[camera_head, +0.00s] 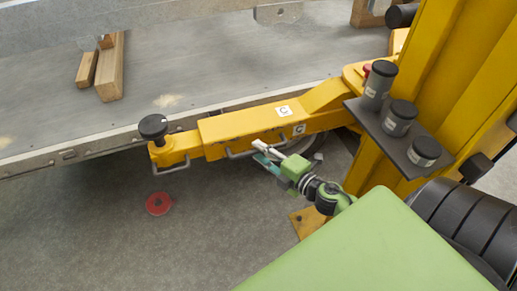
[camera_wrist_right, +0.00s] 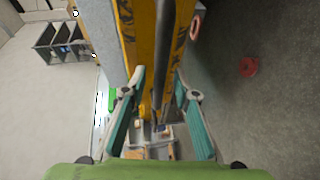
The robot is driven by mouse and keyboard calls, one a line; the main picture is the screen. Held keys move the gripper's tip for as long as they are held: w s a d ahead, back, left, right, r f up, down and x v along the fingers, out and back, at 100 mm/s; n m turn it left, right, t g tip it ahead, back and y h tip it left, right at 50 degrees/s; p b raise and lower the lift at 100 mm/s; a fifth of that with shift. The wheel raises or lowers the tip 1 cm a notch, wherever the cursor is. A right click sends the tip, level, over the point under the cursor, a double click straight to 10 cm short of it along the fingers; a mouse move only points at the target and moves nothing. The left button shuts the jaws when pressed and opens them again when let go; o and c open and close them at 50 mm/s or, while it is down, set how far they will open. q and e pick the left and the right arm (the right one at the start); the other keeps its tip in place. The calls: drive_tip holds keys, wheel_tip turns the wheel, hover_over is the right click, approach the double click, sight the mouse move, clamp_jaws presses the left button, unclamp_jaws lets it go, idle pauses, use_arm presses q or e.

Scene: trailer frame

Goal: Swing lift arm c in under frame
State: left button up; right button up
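Lift arm C (camera_head: 240,126) is a yellow beam with white "C" labels, reaching left from the yellow post. Its free end carries a round black pad (camera_head: 153,127), which overlaps the trailer frame's side edge (camera_head: 75,152) in the picture. The arm crosses in front of that edge, not hidden by it. A grey handle bar (camera_head: 243,153) runs along the arm's near side. My right gripper (camera_head: 260,153) is at this bar. In the wrist view my right gripper (camera_wrist_right: 160,82) has its teal fingers apart, with a dark bar (camera_wrist_right: 162,55) between them; contact is unclear. My left gripper is not in view.
The yellow post (camera_head: 440,80) and its shelf of black cylinders (camera_head: 397,118) stand at the right. A red disc (camera_head: 158,203) lies on the grey floor below the pad. Wooden blocks (camera_head: 109,68) lie on the trailer. The floor at lower left is clear.

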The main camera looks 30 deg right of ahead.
drive_tip(key=shift+w+a+f, duration=0.1)
drive_tip(key=shift+w, duration=0.6)
clamp_jaws()
drive_tip(key=shift+w, duration=0.1)
